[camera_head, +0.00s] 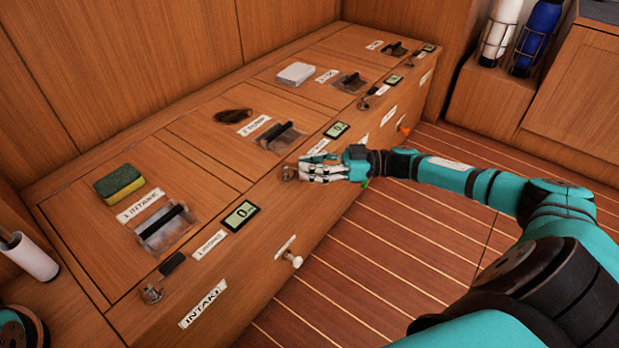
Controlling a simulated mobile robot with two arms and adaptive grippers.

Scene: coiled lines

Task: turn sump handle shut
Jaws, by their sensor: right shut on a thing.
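A long wooden locker top (215,180) holds a row of labelled hatches. My right gripper (302,172) is at the front edge of the second hatch, whose label (257,125) seems to read sump. It is shut on a small handle there. The handle is mostly hidden by the fingers; a bit of brownish metal (288,173) shows at their tips. How far the handle is turned cannot be told. My left gripper is not in view.
The intake hatch has a metal fitting (152,293) and a display (241,215). A sponge (119,183), dark patch (233,116) and white stack (296,73) lie on the top. A white knob (293,259) juts from the front. The striped floor (370,270) is clear.

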